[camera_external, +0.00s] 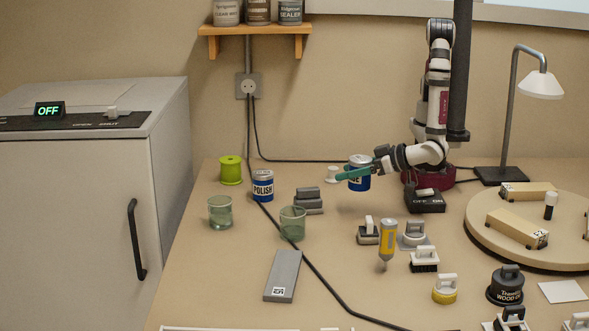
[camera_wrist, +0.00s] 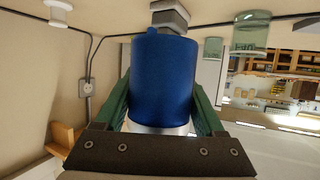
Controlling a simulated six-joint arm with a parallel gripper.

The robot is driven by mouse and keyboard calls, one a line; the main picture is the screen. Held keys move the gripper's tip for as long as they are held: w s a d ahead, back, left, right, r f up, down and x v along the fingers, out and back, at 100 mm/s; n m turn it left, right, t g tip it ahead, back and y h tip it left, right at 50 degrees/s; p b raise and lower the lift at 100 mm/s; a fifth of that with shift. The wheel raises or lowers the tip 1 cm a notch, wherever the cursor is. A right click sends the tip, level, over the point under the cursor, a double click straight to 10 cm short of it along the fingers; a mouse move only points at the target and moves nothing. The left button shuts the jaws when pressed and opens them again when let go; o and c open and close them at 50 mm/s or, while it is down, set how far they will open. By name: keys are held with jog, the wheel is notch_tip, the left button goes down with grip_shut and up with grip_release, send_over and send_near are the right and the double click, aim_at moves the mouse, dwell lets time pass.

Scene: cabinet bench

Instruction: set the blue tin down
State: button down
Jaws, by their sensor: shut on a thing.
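My gripper (camera_external: 358,173) is shut on a blue tin (camera_external: 359,183) with a white label and a pale top. In the wrist view the blue tin (camera_wrist: 163,80) fills the middle, between the two green fingers (camera_wrist: 160,105) of my gripper. A second blue tin (camera_external: 263,187), labelled POLISH, stands on the bench to the left.
Stacked grey blocks (camera_external: 309,200) and a white spool-like thing (camera_external: 332,174) stand left of the held tin. Two green glasses (camera_external: 220,212) (camera_external: 292,224), a green spool (camera_external: 230,170) and a black cable (camera_external: 315,268) are farther left. Brushes (camera_external: 424,258) and a yellow bottle (camera_external: 387,240) stand in front.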

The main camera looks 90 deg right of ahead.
jog(key=f, duration=0.5)
jog(key=s+f, duration=0.1)
jog(key=f, duration=0.2)
jog(key=shift+s+a+f, duration=0.1)
jog(key=shift+a, duration=0.2)
grip_release()
jog(key=shift+f, duration=0.1)
jog(key=shift+s+a+r, duration=0.2)
jog(key=shift+s+r, duration=0.05)
jog(key=v, duration=1.1)
jog(key=shift+s+r, duration=0.2)
